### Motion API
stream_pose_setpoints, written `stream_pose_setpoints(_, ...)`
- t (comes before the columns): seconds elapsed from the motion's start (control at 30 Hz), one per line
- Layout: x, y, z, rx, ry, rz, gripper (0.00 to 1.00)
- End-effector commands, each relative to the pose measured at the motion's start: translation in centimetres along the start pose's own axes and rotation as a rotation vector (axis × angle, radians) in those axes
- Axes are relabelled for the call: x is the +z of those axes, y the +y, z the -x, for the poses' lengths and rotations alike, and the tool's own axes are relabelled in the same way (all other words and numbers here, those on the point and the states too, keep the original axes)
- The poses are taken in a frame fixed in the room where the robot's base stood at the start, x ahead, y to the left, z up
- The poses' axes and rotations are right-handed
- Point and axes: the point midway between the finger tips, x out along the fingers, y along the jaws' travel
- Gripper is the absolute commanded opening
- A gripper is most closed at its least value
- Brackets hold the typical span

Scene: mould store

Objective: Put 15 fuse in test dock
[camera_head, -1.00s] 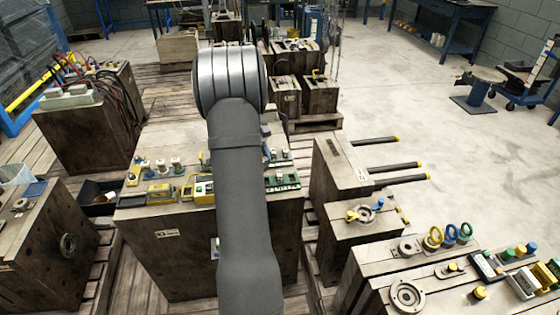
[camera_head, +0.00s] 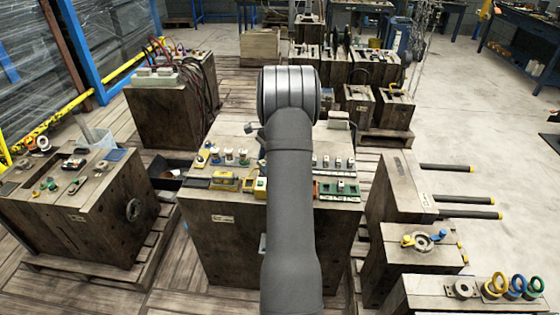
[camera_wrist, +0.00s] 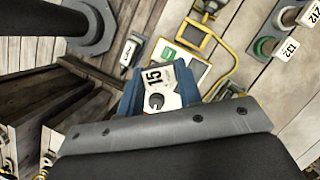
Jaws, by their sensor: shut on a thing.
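The 15 fuse (camera_wrist: 158,98) is a white block with a black "15" and a dark round mark. In the wrist view it sits between the blue fingers of my gripper (camera_wrist: 159,86), which is shut on it. Beyond it lies a white plate with a green patch (camera_wrist: 172,57), next to a yellow frame (camera_wrist: 233,52). I cannot tell for sure which piece is the test dock. In the head view my arm hides the gripper and the fuse, above the middle wooden block (camera_head: 215,250).
In the wrist view, tagged pegs "132" (camera_wrist: 287,48) and "212" (camera_wrist: 310,14) stand at the right. The head view shows a green-edged strip (camera_head: 340,190) right of my arm. Wooden blocks stand left (camera_head: 80,225) and right (camera_head: 397,180), the right one with protruding rods.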

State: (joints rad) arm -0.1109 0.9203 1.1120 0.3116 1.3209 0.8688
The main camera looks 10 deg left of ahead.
Motion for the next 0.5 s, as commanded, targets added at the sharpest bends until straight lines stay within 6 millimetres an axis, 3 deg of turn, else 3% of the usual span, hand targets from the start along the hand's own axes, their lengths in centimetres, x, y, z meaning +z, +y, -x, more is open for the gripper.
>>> stream_pose_setpoints(0.3,1.7,-4.3,-2.6,-0.176,-0.015,-0.464,0.10)
stream_pose_setpoints(0.5,2.2,-5.6,-3.2,-0.237,-0.026,-0.621,0.10)
